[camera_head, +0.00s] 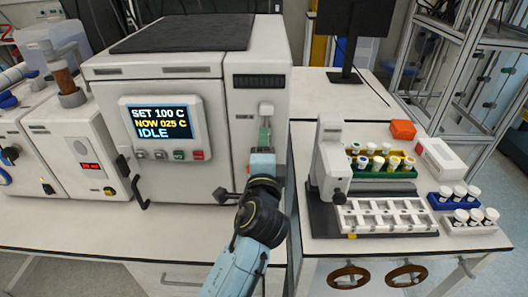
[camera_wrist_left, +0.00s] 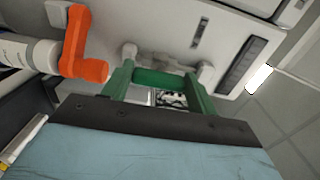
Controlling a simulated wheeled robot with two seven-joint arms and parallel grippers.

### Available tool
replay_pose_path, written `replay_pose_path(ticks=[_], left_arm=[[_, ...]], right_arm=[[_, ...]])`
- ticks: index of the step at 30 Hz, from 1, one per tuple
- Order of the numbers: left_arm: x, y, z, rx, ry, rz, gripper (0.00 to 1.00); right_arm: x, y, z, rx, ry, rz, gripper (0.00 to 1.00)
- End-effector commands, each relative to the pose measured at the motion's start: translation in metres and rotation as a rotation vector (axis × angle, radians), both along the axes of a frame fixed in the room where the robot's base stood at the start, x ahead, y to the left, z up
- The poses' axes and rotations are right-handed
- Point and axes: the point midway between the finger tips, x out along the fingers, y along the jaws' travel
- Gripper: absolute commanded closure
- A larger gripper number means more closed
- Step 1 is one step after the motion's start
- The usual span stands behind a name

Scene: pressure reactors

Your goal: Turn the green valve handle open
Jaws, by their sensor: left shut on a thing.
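The green valve handle (camera_head: 264,134) is on the right-hand front column of the white reactor (camera_head: 178,82), right of its screen. My left gripper (camera_head: 263,150) reaches up to it from below and is shut on it. In the left wrist view, the green bar of the handle (camera_wrist_left: 160,78) runs across between the fingers of my left gripper (camera_wrist_left: 164,68). Green side pieces meet the gripper's dark edge, so the line between handle and fingers is hard to tell. The handle's mount is partly hidden. My right gripper is not in view.
An orange lever (camera_wrist_left: 82,45) on a white pipe is close beside the gripper in the left wrist view. The reactor screen (camera_head: 160,122) reads SET 100 C, NOW 025 C, IDLE. A white tray rack (camera_head: 390,216) and vials stand on the right bench.

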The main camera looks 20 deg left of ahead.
Motion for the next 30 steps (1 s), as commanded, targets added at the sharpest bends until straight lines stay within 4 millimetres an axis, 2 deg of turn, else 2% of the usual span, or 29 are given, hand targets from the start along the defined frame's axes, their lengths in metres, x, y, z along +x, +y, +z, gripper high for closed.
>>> replay_pose_path(ticks=[11, 12, 17, 26, 30], left_arm=[[0.000, 0.000, 0.000, -0.010, -0.002, 0.001, 0.65], [0.000, 0.000, 0.000, -0.010, -0.002, 0.001, 0.41], [0.000, 0.000, 0.000, -0.009, -0.002, 0.001, 0.20], [-0.001, 0.000, 0.000, -0.007, -0.001, 0.000, 0.20], [-0.014, -0.004, -0.002, -0.007, 0.000, -0.001, 0.20]], right_arm=[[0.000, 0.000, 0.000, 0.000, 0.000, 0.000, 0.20], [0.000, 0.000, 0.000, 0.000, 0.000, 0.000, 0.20], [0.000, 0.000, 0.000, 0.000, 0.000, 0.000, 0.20], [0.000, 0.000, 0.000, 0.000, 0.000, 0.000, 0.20], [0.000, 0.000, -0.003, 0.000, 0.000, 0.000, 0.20]])
